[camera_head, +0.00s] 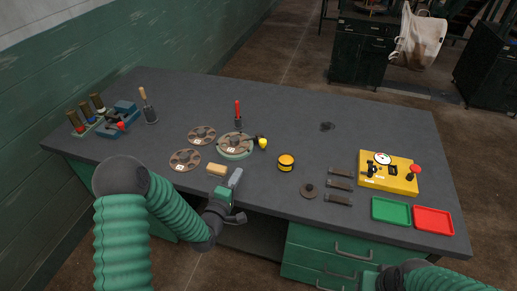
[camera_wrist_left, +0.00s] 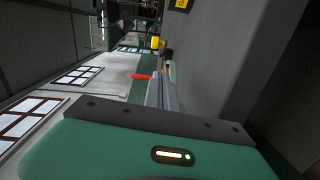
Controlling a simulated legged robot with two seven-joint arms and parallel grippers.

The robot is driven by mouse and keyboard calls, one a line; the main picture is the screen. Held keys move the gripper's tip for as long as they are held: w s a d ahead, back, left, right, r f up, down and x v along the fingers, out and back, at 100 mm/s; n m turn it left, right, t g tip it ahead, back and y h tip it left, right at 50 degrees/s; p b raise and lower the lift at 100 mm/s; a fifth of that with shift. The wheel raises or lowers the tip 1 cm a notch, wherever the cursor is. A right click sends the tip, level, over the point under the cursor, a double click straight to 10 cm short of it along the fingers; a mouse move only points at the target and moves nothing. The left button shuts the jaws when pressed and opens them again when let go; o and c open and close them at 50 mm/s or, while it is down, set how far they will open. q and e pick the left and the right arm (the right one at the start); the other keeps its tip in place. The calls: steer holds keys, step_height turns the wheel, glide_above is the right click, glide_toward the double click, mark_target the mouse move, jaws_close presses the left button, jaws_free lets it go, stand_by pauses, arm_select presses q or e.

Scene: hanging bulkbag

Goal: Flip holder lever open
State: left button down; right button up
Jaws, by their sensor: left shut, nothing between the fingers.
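The round green holder (camera_head: 236,154) sits on the grey bench with a slotted disc (camera_head: 236,143) on it. Its dark lever ends in a yellow knob (camera_head: 263,143) at the right side. A yellow knob also shows beyond the fingertips in the left wrist view (camera_wrist_left: 156,43). My left gripper (camera_head: 236,177) is shut and empty, in front of the holder and apart from it. Its closed fingers show in the left wrist view (camera_wrist_left: 164,92). My right arm shows at the bottom right; its fingers are out of sight.
A tan block (camera_head: 216,169) lies just left of my left fingers. Two more discs (camera_head: 185,160) lie left of the holder. A red-handled tool (camera_head: 238,113) stands behind it. A yellow-black round container (camera_head: 286,162) and a yellow control box (camera_head: 389,175) are to the right.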

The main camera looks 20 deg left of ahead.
arm_select(q)
steer(key=shift+w+a+n+t+y, duration=0.3)
steer(key=shift+w+a+n+t, duration=0.15)
steer(key=shift+n, duration=0.35)
steer(key=shift+s+r, duration=0.2)
steer(key=shift+s, duration=0.05)
steer(key=shift+w, duration=0.25)
steer(key=w, duration=1)
steer(key=shift+d, duration=0.25)
steer(key=shift+w+d, duration=0.8)
steer(key=shift+d, duration=0.2)
steer(key=shift+w+d, duration=0.35)
steer(key=shift+d, duration=0.1)
steer(key=shift+d+b, duration=0.1)
steer(key=shift+b, duration=0.2)
